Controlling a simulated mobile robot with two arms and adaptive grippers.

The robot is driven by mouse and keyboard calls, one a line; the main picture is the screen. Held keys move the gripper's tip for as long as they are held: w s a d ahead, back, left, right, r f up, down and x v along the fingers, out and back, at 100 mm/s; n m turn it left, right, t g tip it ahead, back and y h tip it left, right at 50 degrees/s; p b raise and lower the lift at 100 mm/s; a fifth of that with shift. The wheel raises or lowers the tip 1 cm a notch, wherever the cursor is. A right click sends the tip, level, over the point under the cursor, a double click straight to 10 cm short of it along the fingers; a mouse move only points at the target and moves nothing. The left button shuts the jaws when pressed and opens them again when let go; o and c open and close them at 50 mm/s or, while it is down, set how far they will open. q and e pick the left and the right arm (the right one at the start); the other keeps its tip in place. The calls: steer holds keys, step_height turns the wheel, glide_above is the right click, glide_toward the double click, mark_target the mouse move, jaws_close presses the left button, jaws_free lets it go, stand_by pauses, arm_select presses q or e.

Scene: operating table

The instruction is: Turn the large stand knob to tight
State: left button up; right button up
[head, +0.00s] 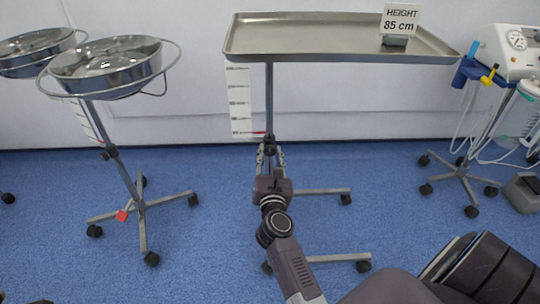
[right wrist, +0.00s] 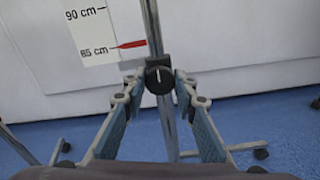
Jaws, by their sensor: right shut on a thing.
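The large stand (head: 269,90) carries a wide metal tray (head: 300,52) on an upright pole. Its black knob (right wrist: 159,78) sits on the pole, with a white line on its face that stands about vertical in the right wrist view. The knob also shows small in the head view (head: 270,147). My right gripper (right wrist: 159,88) has one fingertip on each side of the knob and is shut on it. It reaches the pole from the front in the head view (head: 270,155). My left gripper is not in view.
A red pointer (right wrist: 131,45) is at the 85 cm mark of the scale (right wrist: 90,30). A sign (head: 400,20) on the tray reads "HEIGHT 85 cm". Smaller basin stands (head: 108,70) are at left, a wheeled device (head: 515,55) at right. Open blue floor lies between.

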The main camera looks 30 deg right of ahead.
steer(key=shift+m, duration=0.3)
steer(key=o, duration=1.2)
steer(key=shift+c, duration=0.2)
step_height(320, 180, up, 10)
